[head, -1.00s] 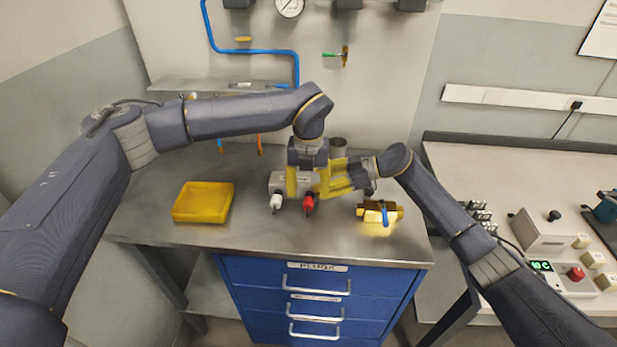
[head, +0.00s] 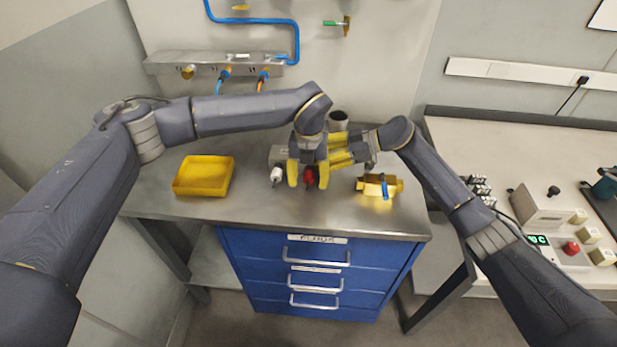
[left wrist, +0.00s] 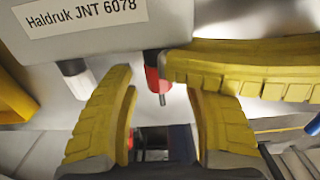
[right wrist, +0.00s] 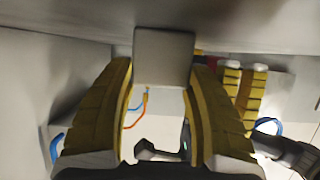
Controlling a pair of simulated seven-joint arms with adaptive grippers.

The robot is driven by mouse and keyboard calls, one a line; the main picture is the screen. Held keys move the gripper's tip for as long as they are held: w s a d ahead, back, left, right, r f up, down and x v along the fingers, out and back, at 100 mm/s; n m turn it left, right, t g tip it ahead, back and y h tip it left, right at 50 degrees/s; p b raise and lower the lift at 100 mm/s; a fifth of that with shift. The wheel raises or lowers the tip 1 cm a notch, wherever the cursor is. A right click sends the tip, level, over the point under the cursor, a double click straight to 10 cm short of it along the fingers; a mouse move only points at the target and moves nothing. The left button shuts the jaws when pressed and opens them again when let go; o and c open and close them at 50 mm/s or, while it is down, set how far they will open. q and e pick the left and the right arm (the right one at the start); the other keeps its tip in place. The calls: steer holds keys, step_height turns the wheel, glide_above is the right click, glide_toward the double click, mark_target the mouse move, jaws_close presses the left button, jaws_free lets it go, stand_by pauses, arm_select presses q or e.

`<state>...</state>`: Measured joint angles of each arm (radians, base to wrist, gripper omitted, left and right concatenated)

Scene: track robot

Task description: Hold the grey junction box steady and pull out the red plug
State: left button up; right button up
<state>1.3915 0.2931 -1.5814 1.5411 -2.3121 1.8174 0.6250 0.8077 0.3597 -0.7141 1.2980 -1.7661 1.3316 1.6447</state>
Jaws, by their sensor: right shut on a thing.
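The grey junction box (head: 279,154) sits on the metal bench, partly hidden by my grippers. In the left wrist view, its labelled face (left wrist: 110,35) is at the top. The red plug (head: 310,176) sticks out of its front, and a white plug (head: 276,175) is left of it. My left gripper (head: 308,176) is open, with a finger on each side of the red plug; the plug also shows between the fingers in the left wrist view (left wrist: 154,72). My right gripper (right wrist: 164,95) is shut on the grey box, whose end (right wrist: 164,55) shows between its fingers.
A yellow tray (head: 204,191) lies on the left of the bench. A brass valve with a blue handle (head: 380,186) is right of the box. A cup (head: 339,118) stands behind. The bench front between tray and valve is clear.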

mark_target(307, 200)
arm_select(q)
jaws_close()
steer(key=shift+s, duration=0.55)
stand_by(0.6)
steer(key=shift+s+a, duration=0.15)
steer(key=shift+s, duration=1.5)
steer(key=shift+r, duration=0.1)
step_height(307, 200, up, 8)
stand_by(1.2)
